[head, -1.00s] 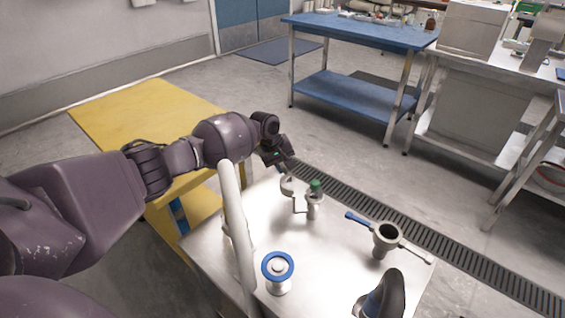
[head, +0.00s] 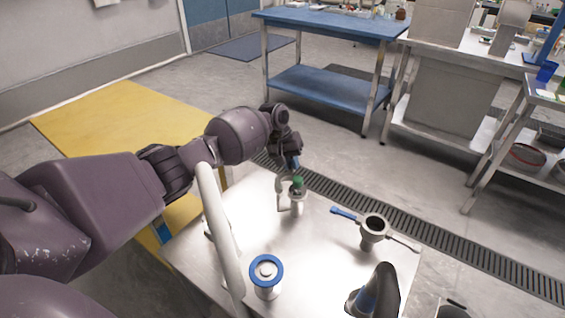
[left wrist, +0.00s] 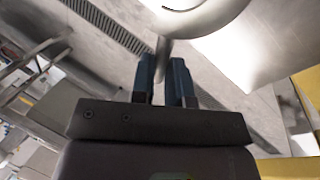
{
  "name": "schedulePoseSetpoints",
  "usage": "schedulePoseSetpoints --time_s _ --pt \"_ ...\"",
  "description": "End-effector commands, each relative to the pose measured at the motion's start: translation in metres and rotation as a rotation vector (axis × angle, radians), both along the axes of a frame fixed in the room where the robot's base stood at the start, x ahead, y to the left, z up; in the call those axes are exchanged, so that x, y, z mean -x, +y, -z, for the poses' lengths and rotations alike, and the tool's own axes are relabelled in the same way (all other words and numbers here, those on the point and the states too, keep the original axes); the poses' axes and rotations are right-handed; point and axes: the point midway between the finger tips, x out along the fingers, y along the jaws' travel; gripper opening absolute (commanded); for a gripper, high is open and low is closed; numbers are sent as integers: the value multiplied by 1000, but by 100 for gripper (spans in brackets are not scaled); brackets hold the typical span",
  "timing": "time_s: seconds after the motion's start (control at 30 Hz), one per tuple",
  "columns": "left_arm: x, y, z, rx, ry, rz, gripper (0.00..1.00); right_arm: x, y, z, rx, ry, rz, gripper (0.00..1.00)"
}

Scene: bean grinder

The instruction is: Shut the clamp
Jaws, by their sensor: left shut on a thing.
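In the left wrist view, the gripper's blue-grey fingers (left wrist: 168,80) are shut on a thin metal bar (left wrist: 162,58). This bar runs up to a rounded metal part (left wrist: 200,12). The exact contact is partly hidden in the head view. My right gripper is not in view.
A metal cup with a blue handle (head: 373,230), a blue-ringed part (head: 266,272) and a dark curved object (head: 377,290) stand on the table. A pale tube (head: 218,225) rises at its left. A yellow table (head: 110,120) lies to the left and a floor grate (head: 440,255) behind.

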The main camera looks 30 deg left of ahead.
Motion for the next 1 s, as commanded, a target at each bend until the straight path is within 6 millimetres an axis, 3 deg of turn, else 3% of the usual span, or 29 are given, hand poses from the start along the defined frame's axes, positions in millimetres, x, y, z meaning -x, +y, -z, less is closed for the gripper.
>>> schedulePoseSetpoints --time_s 0.03,0.5,1.0 --pt "0 -8 7 4 8 44 0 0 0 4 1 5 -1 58" --pt "0 -63 3 3 5 453 0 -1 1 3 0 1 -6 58" --pt "8 -86 3 2 4 649 0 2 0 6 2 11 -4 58"
